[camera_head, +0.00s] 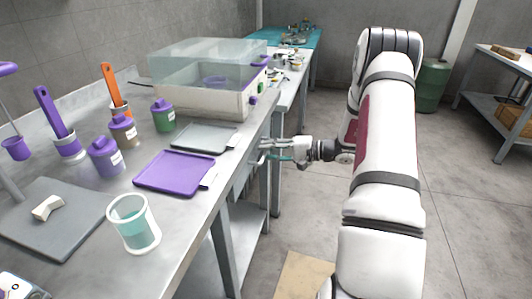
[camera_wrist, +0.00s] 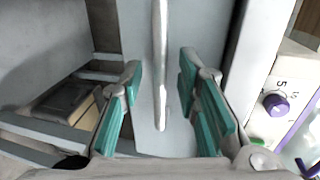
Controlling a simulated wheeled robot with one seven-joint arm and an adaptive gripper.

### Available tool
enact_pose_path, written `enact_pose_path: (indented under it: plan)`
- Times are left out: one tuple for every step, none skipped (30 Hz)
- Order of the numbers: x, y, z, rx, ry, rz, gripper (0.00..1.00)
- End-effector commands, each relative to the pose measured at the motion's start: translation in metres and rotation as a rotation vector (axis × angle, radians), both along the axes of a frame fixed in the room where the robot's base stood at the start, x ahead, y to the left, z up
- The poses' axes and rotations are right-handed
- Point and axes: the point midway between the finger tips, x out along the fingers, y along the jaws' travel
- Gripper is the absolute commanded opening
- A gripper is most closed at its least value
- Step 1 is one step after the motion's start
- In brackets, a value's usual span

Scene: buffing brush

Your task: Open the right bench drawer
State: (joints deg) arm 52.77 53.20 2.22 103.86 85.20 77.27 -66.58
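A pale grey drawer front (camera_wrist: 200,25) fills the middle of the wrist view, with a long, thin bar handle (camera_wrist: 160,45) running up it. My gripper (camera_wrist: 160,75) is open, with teal-padded fingers on either side of the handle and a visible gap on both sides. In the head view, my gripper (camera_head: 268,148) is at the front edge of the steel bench (camera_head: 190,240), at drawer height. It partly covers the drawer front there. I cannot tell whether the fingertips touch the drawer front. The drawer looks shut.
On the bench are a purple tray (camera_head: 175,172), a grey tray (camera_head: 204,138), a clear-lidded machine (camera_head: 200,98), a glass (camera_head: 133,232) and several purple bottles. The machine's purple knob (camera_wrist: 276,104) shows at right in the wrist view. The floor (camera_head: 305,220) beside the bench is mostly clear.

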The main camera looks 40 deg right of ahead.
Motion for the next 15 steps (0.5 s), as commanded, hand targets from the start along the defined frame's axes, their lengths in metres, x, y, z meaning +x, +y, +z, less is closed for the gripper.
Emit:
enact_pose_path:
  plan:
    - [0.0033,0.0025,-0.0012,0.000,0.000,0.000,0.30]
    - [0.0047,0.0037,-0.0016,0.000,0.000,0.000,0.30]
    - [0.0063,0.0050,-0.0020,0.000,0.000,0.000,0.30]
    - [0.0072,0.0058,-0.0021,0.000,0.000,0.000,0.30]
    - [0.0079,0.0064,-0.0023,0.000,0.000,0.000,0.30]
    - [0.0085,0.0069,-0.0024,0.000,0.000,0.001,0.30]
    - [0.0087,0.0071,-0.0025,0.000,0.000,0.000,0.30]
    - [0.0088,0.0071,-0.0024,0.000,0.000,0.000,0.30]
    - [0.0088,0.0071,-0.0024,0.000,0.000,0.000,0.30]
    - [0.0088,0.0071,-0.0024,0.000,0.000,0.000,0.30]
    - [0.0088,0.0070,-0.0024,0.000,0.000,0.000,0.30]
    - [0.0088,0.0070,-0.0024,0.000,0.000,0.000,0.30]
    - [0.0088,0.0070,-0.0022,0.000,0.000,0.000,0.30]
    - [0.0087,0.0069,-0.0023,0.000,0.000,0.000,0.25]
    - [0.0087,0.0069,-0.0023,0.000,0.000,0.000,0.16]
